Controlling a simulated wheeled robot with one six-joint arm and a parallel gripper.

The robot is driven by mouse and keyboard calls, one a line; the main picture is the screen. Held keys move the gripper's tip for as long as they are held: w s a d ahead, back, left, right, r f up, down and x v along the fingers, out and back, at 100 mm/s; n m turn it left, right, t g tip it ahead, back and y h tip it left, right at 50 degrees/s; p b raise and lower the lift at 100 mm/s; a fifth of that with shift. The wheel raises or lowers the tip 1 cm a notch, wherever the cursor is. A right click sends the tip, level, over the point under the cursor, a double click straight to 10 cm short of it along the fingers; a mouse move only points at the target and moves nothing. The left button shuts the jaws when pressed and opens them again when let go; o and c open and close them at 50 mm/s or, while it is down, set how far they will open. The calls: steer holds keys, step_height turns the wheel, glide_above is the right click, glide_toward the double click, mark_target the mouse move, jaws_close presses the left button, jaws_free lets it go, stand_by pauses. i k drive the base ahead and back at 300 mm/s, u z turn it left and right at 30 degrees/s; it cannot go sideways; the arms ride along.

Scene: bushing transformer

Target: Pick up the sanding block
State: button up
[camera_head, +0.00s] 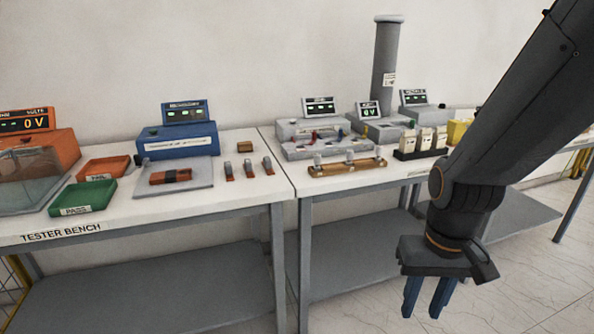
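A small brown block (245,147), which looks like the sanding block, lies on the white top of the tester bench, toward its back right. It sits behind several small copper-and-grey pieces (248,168). My gripper (428,298) hangs at the lower right with its blue fingers pointing down. A gap shows between the fingers and nothing is between them. It is in front of the right bench, well apart from the block.
The tester bench (140,214) carries a blue meter (178,138), a grey plate (204,191) with a reddish-brown piece, a red tray (104,168) and a green tray (83,196). The right bench holds grey instruments (320,130), a brass bar (347,167) and a tall grey column (386,65).

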mark_target(243, 147)
steer(key=z, duration=0.25)
steer(key=k, duration=0.25)
steer(key=u, duration=1.15)
steer(key=i, duration=1.2)
steer(key=z, duration=0.05)
